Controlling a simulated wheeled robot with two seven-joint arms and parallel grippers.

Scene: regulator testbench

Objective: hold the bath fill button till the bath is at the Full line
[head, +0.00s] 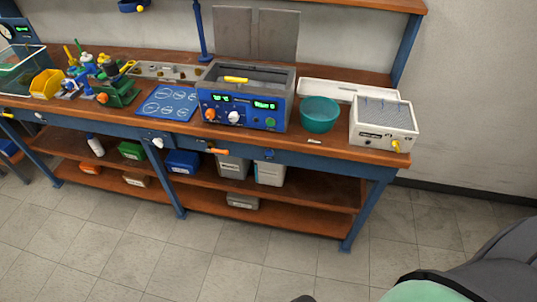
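The bath (205,84) stands on the workbench, a blue-fronted unit with an open grey metal basin. Which of these is the fill button is too small to tell. A yellow piece (236,79) shows at the basin. The water level and the Full line cannot be made out from here. Neither gripper is in view.
On the wooden bench (335,150), a teal bowl (319,115) and a white box with a grey top (384,124) stand right of the bath. A blue mat (168,103), a green vise (118,92) and a yellow bin (46,84) are left. Open tiled floor lies in front.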

